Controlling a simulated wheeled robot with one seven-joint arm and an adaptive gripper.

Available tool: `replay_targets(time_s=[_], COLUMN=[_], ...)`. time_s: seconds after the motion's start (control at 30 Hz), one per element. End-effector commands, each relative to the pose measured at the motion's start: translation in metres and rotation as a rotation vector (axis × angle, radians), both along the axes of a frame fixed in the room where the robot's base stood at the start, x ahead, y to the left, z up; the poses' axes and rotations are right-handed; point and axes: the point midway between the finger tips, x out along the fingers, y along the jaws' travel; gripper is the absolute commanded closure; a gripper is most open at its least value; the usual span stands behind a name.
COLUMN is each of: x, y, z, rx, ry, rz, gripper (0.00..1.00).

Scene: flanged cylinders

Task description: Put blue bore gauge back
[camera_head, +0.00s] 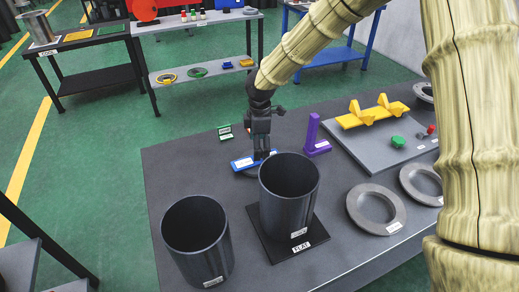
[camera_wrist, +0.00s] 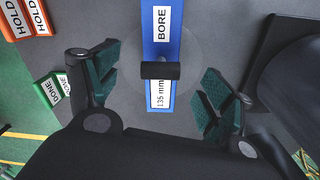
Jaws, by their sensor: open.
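The blue bore gauge (camera_wrist: 183,48) is a blue bar labelled BORE and 135 mm, with a black grip (camera_wrist: 160,70) across its middle. In the head view the blue bar (camera_head: 240,164) lies on the dark table, behind the dark cylinder on the plate; its right part is partly hidden by my gripper. My gripper (camera_head: 261,154) points down over it. In the wrist view my gripper (camera_wrist: 158,90) is open, with one green-padded finger on each side of the bar and its grip. Neither finger visibly touches it.
A dark cylinder (camera_head: 288,198) stands on the FLAT plate (camera_head: 310,237) close by; another (camera_head: 197,236) stands front left. A purple stand (camera_head: 314,138), grey rings (camera_head: 376,209) and a grey board with yellow parts (camera_head: 372,115) are right. Green DONE cards (camera_wrist: 52,91) are near.

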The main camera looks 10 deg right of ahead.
Motion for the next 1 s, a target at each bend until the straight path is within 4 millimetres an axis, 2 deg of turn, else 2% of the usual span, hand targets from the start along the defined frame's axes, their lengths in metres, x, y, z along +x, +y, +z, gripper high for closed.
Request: replay_targets(time_s=[0.03, 0.3, 0.5, 0.7, 1.0], x=[0.0, -0.001, -0.002, -0.003, -0.003], y=[0.0, -0.001, -0.001, -0.001, -0.001], z=[0.011, 0.06, 0.086, 0.096, 0.097], rx=[0.002, 0.003, 0.001, 0.001, 0.001], ry=[-0.003, -0.003, -0.001, 0.0, 0.0], rz=[-0.001, 0.0, 0.0, 0.0, 0.0], gripper=[0.19, 0.19, 0.19, 0.19, 0.19])
